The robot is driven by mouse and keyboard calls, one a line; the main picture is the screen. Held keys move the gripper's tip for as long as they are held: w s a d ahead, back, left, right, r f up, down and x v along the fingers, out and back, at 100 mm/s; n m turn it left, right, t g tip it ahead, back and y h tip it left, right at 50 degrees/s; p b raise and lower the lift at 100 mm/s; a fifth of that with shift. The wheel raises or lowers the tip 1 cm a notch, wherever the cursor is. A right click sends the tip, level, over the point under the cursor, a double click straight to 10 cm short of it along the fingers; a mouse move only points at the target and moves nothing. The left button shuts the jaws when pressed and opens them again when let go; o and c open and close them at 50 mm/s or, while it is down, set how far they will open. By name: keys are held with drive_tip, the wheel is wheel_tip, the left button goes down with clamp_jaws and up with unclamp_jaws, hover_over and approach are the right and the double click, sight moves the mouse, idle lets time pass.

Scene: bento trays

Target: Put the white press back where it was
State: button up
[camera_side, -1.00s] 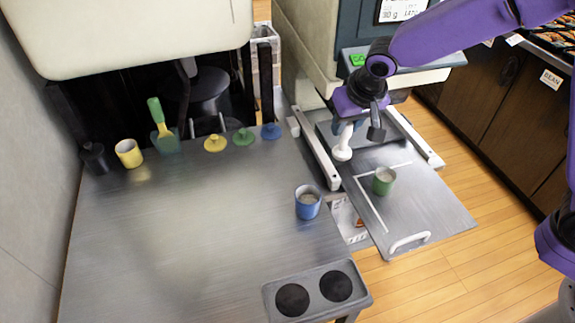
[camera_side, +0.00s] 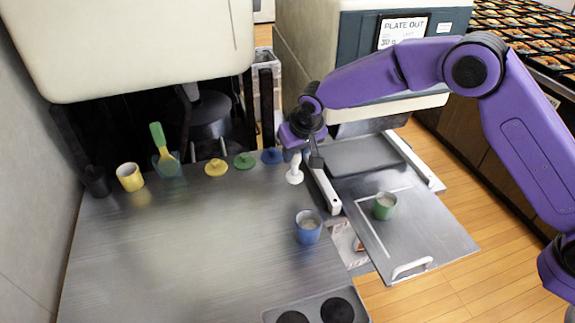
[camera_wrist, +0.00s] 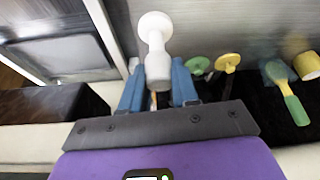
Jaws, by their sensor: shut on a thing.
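The white press (camera_side: 295,168) is held upright in my gripper (camera_side: 304,146), near the right back edge of the steel table. In the wrist view the white press (camera_wrist: 155,45) sits between the blue fingers of my gripper (camera_wrist: 158,88), its round white foot pointing away. I cannot tell whether its foot touches the table. To its left along the back edge stand a blue press (camera_side: 271,156), a green press (camera_side: 244,161) and a yellow press (camera_side: 216,167). The blue one is mostly hidden in the wrist view.
A blue cup (camera_side: 308,227) stands on the table's right side. A green cup (camera_side: 385,206) stands on the pulled-out tray (camera_side: 430,225). A white rail (camera_side: 325,192) lies just right of the press. A yellow cup (camera_side: 130,177) and a green-handled spatula (camera_side: 160,140) are at back left. The table's middle is clear.

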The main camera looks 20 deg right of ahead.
sight(294, 181)
drive_tip(key=shift+a+x, duration=0.2)
drive_tip(key=shift+x, duration=1.4)
drive_tip(key=shift+a+x, duration=0.25)
drive_tip(key=shift+x, duration=1.3)
drive_tip(key=shift+s+f, duration=0.15)
drive_tip(key=shift+s, duration=0.05)
drive_tip(key=o, duration=0.9)
drive_tip(key=shift+f, duration=0.1)
drive_tip(key=shift+o, duration=0.2)
drive_tip(key=v, duration=1.2)
drive_tip(key=shift+r, duration=0.25)
